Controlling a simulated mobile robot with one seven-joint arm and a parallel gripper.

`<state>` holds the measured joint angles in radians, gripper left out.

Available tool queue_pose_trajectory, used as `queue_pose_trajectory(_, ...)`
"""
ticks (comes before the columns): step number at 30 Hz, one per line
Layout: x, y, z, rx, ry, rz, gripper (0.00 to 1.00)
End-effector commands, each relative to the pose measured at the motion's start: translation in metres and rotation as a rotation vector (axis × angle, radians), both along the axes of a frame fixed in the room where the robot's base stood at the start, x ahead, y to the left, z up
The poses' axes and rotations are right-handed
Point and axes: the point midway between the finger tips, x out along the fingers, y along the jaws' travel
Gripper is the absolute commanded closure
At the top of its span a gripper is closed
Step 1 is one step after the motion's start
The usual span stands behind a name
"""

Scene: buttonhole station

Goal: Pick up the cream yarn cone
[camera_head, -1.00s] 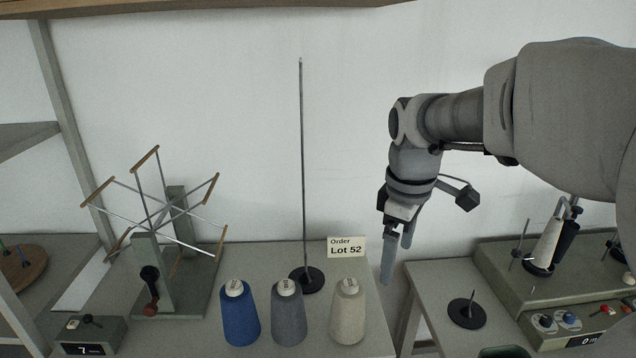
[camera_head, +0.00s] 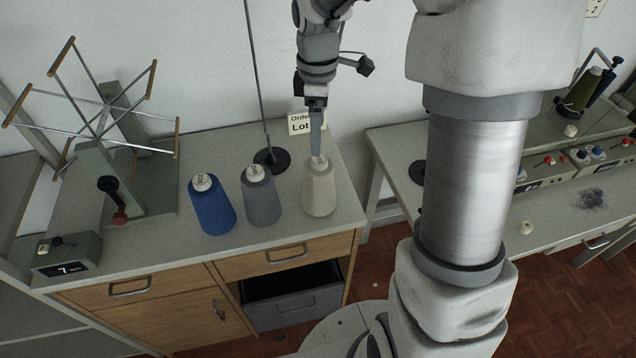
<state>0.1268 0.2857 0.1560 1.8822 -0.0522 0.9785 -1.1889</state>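The cream yarn cone (camera_head: 319,190) stands upright near the right end of the grey-topped cabinet, the rightmost of three cones in a row. My gripper (camera_head: 317,152) points down right at its top, and the fingers overlap the cone's white tip in this view. The fingers appear edge-on, so I cannot tell whether they are apart or closed, or whether they touch the cone. The grey cone (camera_head: 261,196) and the blue cone (camera_head: 212,207) stand to its left.
A spoked yarn winder (camera_head: 104,133) is at the left. An open drawer (camera_head: 293,301) sits below the cabinet top. A second table with devices is at the right.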

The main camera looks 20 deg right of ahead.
Motion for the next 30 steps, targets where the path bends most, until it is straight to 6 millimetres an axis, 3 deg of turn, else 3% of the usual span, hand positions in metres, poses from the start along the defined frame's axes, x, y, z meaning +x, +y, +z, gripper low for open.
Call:
queue_pose_trajectory(6,0.000,0.000,-0.038,0.000,0.002,0.001,0.00)
queue_pose_trajectory(13,-0.001,-0.001,-0.053,-0.001,0.001,0.000,0.00)
queue_pose_trajectory(21,-0.005,-0.002,-0.092,0.000,0.003,0.000,0.00)
queue_pose_trajectory(30,-0.004,-0.002,-0.099,-0.001,-0.002,0.000,0.00)
